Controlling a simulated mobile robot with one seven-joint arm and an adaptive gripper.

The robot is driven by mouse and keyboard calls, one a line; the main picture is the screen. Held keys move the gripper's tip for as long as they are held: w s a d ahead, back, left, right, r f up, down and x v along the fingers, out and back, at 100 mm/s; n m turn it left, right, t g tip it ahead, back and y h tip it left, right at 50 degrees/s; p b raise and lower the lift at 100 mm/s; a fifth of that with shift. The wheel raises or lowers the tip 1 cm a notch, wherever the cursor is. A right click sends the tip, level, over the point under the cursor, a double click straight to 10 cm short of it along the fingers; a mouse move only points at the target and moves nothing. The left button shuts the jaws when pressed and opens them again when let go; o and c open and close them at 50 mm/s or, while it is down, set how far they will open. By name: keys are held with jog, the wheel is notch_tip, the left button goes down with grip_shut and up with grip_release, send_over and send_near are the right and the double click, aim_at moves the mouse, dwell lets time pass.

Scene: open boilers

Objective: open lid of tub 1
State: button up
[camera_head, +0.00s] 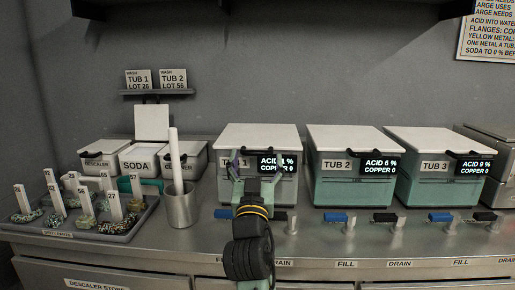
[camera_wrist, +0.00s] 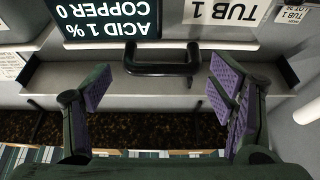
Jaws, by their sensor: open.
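A black bar handle (camera_wrist: 160,70) on the tub's front shows there. My gripper (camera_head: 240,168) is open and empty in front of tub 1. In the wrist view my gripper (camera_wrist: 160,90) has its purple-padded fingers spread on either side of the handle, apart from it.
Tub 2 (camera_head: 335,190) and tub 3 (camera_head: 430,190) stand to the right, lids shut. A metal cup (camera_head: 180,206) with a white rod stands left of tub 1. The soda box (camera_head: 137,166) has its lid up. A tray of tagged parts (camera_head: 85,230) lies at left. Taps line the counter's front.

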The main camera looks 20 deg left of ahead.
jog(key=shift+p+x, duration=0.3)
jog(key=shift+x, duration=1.15)
jog(key=shift+c, duration=0.2)
jog(key=shift+r, duration=0.1)
jog(key=c, duration=1.3)
